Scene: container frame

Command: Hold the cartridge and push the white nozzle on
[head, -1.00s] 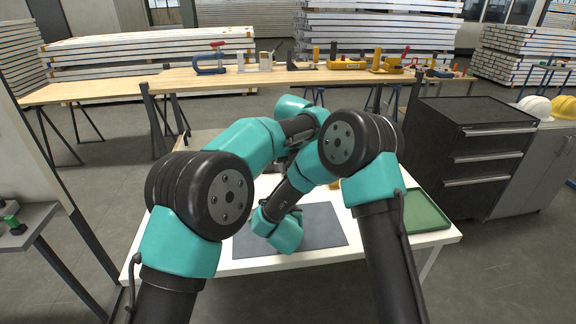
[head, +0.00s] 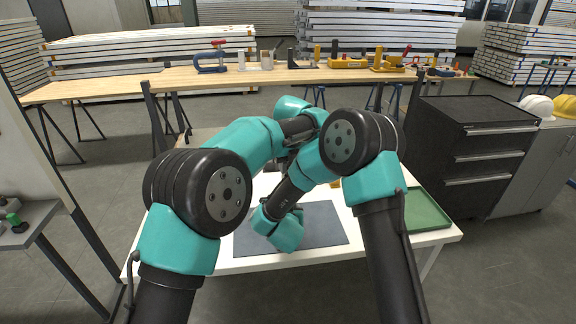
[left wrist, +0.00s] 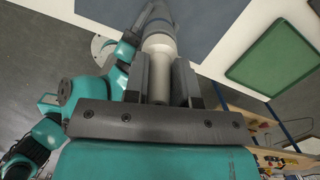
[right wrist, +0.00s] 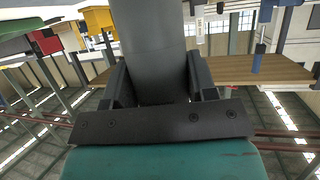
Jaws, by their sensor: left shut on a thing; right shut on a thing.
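In the left wrist view my left gripper (left wrist: 162,75) is shut on an off-white round part, which looks like the white nozzle (left wrist: 159,60). A grey rounded piece lies beyond it at the top edge; I cannot tell whether the two are joined. In the right wrist view my right gripper (right wrist: 152,85) is shut on a thick dark grey cylinder, which looks like the cartridge (right wrist: 150,45). Its far end runs out of the top of the picture.
A dark grey mat (head: 322,220) lies on the white table (head: 180,262). A green tray (head: 426,211) is at the table's right, also in the left wrist view (left wrist: 270,58). A wooden bench (head: 270,77) with tools stands behind.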

